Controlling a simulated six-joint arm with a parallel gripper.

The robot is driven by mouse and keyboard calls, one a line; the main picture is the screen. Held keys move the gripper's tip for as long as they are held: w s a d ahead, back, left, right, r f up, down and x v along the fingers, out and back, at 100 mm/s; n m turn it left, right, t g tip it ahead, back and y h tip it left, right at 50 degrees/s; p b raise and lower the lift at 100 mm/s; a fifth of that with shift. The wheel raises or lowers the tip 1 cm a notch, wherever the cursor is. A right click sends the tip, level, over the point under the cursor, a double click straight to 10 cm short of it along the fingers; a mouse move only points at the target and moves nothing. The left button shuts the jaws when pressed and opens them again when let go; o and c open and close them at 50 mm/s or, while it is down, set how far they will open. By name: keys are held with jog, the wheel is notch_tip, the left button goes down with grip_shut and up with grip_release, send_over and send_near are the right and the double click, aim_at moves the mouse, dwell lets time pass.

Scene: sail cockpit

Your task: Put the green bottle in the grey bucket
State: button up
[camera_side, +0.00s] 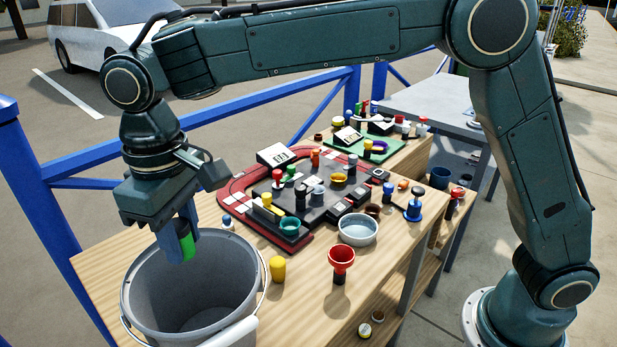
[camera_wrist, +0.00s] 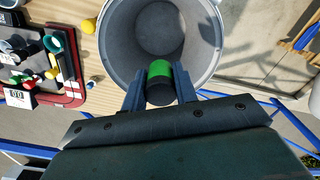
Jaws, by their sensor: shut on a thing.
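My gripper (camera_side: 178,236) is shut on the green bottle (camera_side: 187,246), which has a dark end. The grey bucket (camera_side: 142,297) stands on the near left of the wooden table, its handle hanging at the front right. In the wrist view the green bottle (camera_wrist: 159,70) sits between the fingers (camera_wrist: 159,88), overlapping the near edge of the bucket opening (camera_wrist: 118,72). The inside of the bucket looks empty. The fingers partly hide the bottle.
A yellow piece (camera_side: 277,268) and a red funnel-like cup (camera_side: 341,260) stand right of the bucket. Blue railing (camera_side: 60,217) runs along the table's left side.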

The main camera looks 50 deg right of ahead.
jog(key=shift+f, duration=2.85)
jog(key=o, duration=1)
jog(key=shift+o, duration=0.2)
jog(key=shift+r, duration=3.55)
